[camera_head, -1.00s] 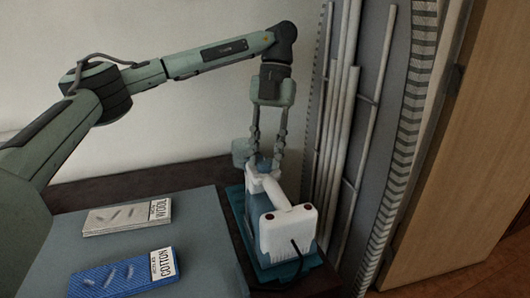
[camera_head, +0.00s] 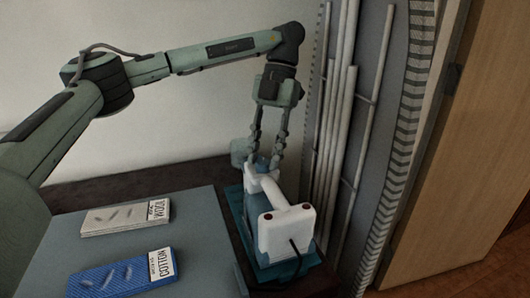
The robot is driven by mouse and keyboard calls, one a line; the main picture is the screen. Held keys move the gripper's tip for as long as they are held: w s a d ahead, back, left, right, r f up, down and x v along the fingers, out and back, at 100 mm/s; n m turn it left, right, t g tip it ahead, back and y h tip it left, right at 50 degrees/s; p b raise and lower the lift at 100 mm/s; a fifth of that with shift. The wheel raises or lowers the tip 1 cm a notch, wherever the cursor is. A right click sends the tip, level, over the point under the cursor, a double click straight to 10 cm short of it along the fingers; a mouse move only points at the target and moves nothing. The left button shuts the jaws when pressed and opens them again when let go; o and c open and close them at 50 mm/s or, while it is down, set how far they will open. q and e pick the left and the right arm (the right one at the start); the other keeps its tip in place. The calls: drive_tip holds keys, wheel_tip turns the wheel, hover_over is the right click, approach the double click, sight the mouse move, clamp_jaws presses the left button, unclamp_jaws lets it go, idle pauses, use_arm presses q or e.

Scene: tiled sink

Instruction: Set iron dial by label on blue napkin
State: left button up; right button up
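A white iron (camera_head: 284,228) with a cord stands on a teal base (camera_head: 281,270) right of the board. The iron's dial is not clearly visible. A blue napkin (camera_head: 100,282) lies at the front with a label (camera_head: 162,264) reading COTTON. A white napkin (camera_head: 108,219) behind it has a label (camera_head: 159,210) reading WOOL. My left gripper (camera_head: 263,163) points down at the iron's far end, its fingers apart on either side of it; whether they touch it is unclear. My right gripper is not in view.
The grey-blue ironing board (camera_head: 205,228) carries both napkins on a dark table (camera_head: 130,183). A rack of upright white pipes (camera_head: 338,150) stands close to the right of the iron. A wooden door (camera_head: 468,150) is farther right. A pale wall is behind.

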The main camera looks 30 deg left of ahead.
use_arm(q)
drive_tip(key=o, duration=0.3)
drive_tip(key=v, duration=1.2)
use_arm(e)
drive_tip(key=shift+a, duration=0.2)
